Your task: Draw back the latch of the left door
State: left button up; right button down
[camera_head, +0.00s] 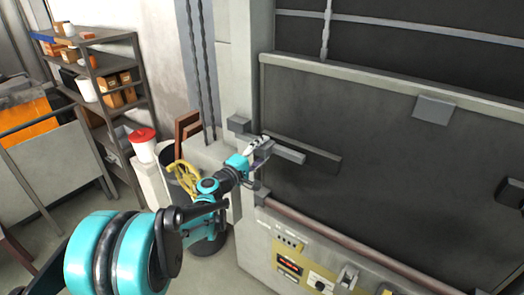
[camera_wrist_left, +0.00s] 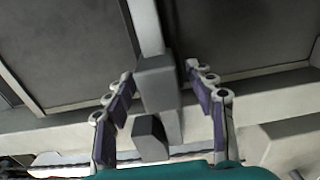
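The left door (camera_head: 400,145) is a wide dark panel with a light grey frame, and it looks closed. Its latch (camera_head: 288,154) is a grey bar with blocky parts near the door's left edge. My left gripper (camera_head: 259,147) is at the latch's left end. In the left wrist view, the purple-padded fingers of the left gripper (camera_wrist_left: 160,75) stand apart, one on each side of a grey block of the latch (camera_wrist_left: 158,88). Narrow gaps seem to show beside the block; contact is unclear. My right gripper is not in view.
A control panel (camera_head: 300,268) with a red display sits below the door. A yellow handwheel (camera_head: 186,177) is left of my left forearm. A shelf with boxes (camera_head: 105,72) and a red-lidded white bucket (camera_head: 143,146) stand further left. A grey block (camera_head: 434,109) sits on the door.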

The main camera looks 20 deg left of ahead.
aim_at(283, 154)
pick_arm(q)
grip_shut()
jog(key=d, duration=0.2)
jog(key=s+d, duration=0.1)
jog(key=d, duration=0.1)
jog(key=s+d+b, duration=0.1)
jog(key=d, duration=0.1)
jog(key=shift+s+d, duration=0.2)
jog(key=shift+d, duration=0.1)
jog(key=shift+f, duration=0.1)
jog(key=shift+a, duration=0.1)
jog(key=shift+c, duration=1.9)
grip_release()
jog(key=o, duration=0.4)
jog(key=shift+o, duration=0.2)
